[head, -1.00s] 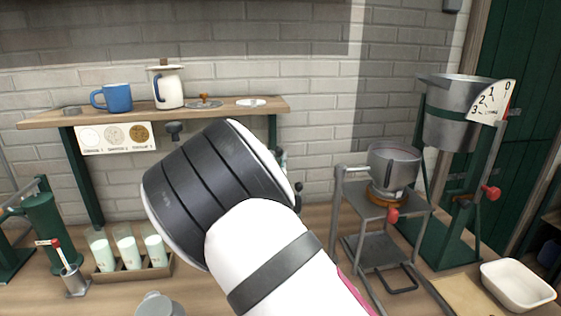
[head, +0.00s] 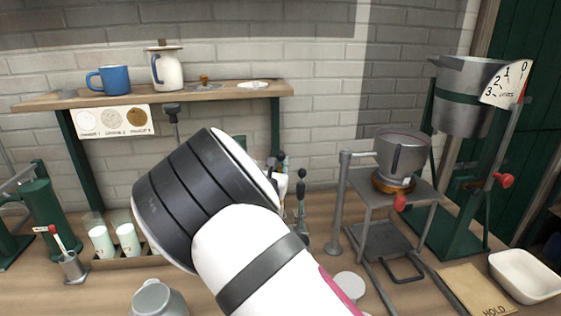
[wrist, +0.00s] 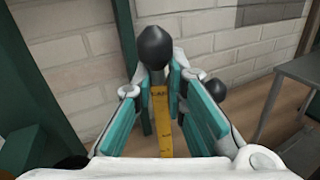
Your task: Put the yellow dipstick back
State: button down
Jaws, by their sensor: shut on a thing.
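The yellow dipstick (wrist: 160,112) is a flat yellow strip with dark marks and a black knob (wrist: 155,46) at its far end in the wrist view. My gripper (wrist: 159,82) has teal pads closed on either side of it. Most of the gripper and the dipstick are hidden behind my arm in the head view. A second black knob (wrist: 215,89) shows just right of the pads. In the head view, several dark-knobbed upright handles (head: 301,190) stand right of my arm; what holds them is partly hidden.
A wooden shelf (head: 55,103) carries a blue mug (head: 115,79) and a white jug (head: 167,70). Glasses (head: 102,242) stand in a tray at left. A metal pot on a stand (head: 402,152), a large dial vessel (head: 465,100) and a white basin (head: 527,275) are at right.

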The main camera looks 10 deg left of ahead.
jog(key=shift+f+b, duration=0.95)
jog(key=shift+f, duration=2.05)
jog(key=c, duration=1.5)
grip_release()
jog(key=shift+c, duration=0.2)
jog(key=shift+s, duration=0.15)
